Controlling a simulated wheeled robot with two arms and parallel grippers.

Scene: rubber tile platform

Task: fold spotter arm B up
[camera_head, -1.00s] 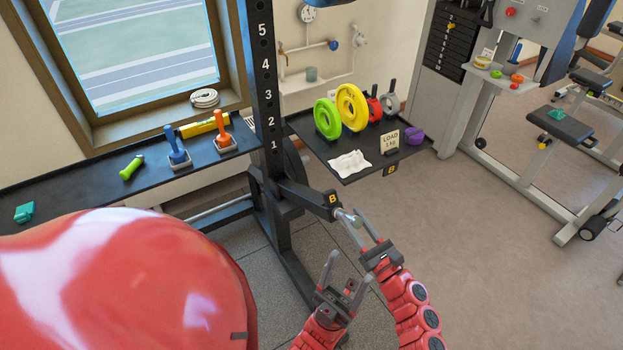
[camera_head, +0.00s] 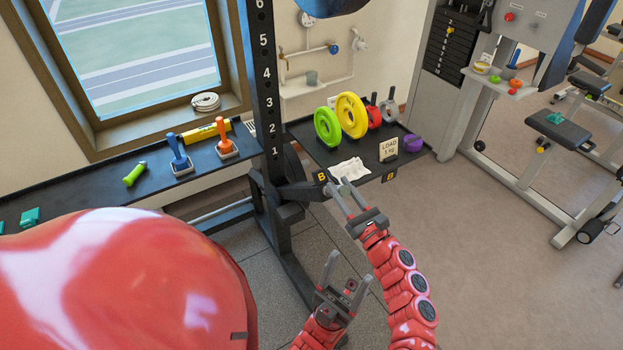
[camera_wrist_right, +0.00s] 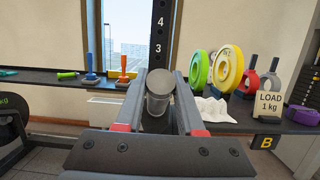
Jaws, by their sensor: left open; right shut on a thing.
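Spotter arm B (camera_head: 298,191) is a dark bar with a yellow B label, joined to the numbered black upright (camera_head: 268,100) below its number 1. It reaches out from the upright toward my grippers, with its outer end raised. My right gripper (camera_head: 338,187) is shut on the arm's outer end, which its fingers partly hide in the head view. In the right wrist view, the round grey metal end (camera_wrist_right: 159,83) sits between the two fingers. My left gripper (camera_head: 347,270) is open and empty, lower down and apart from the arm.
A black shelf (camera_head: 330,155) behind the arm carries green and yellow plates, a white cloth (camera_head: 350,169), a load sign (camera_head: 388,150) and a purple item. Another shelf (camera_head: 75,198) runs left under the window. Open floor (camera_head: 490,240) lies to the right.

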